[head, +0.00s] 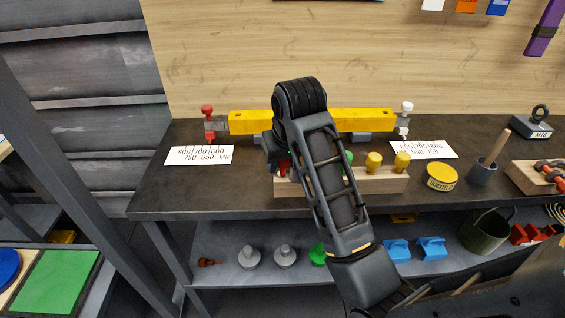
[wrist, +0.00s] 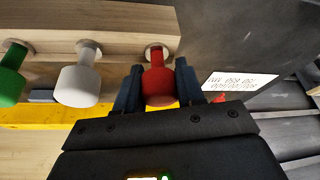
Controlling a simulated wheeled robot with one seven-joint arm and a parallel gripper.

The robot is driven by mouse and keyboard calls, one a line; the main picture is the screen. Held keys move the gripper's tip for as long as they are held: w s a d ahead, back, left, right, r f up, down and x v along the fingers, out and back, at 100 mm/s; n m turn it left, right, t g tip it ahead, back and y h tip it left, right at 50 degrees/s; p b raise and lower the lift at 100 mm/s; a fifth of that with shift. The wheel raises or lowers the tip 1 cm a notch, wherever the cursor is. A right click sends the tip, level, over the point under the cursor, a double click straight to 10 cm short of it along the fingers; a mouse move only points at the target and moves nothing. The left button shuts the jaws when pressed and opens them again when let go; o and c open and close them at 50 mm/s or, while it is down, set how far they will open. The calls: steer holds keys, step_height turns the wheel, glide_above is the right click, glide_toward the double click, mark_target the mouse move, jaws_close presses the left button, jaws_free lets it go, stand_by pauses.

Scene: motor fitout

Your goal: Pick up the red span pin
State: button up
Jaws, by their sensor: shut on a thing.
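The red span pin (wrist: 158,82) stands with its narrow end at a hole in the wooden block (wrist: 110,30). My gripper (wrist: 158,90) is shut on the pin's thick end, with one dark finger on each side. In the head view the red pin (head: 283,167) shows only partly beside my gripper (head: 274,152), at the left end of the block (head: 370,184); my arm hides much of both. A white pin (wrist: 80,85) and a green pin (wrist: 12,82) stand in the same block.
A yellow bar (head: 250,121) lies behind the block, with a red-knobbed fitting (head: 208,112) at its left and a white-knobbed one (head: 405,112) at its right. Two yellow pins (head: 374,160) stand in the block's right part. Printed cards (head: 199,155) lie on the dark bench.

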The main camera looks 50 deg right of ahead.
steer(key=shift+r, duration=0.55)
step_height(320, 180, up, 9)
steer(key=p, duration=0.5)
steer(key=shift+p, duration=0.3)
steer(key=shift+f, duration=0.1)
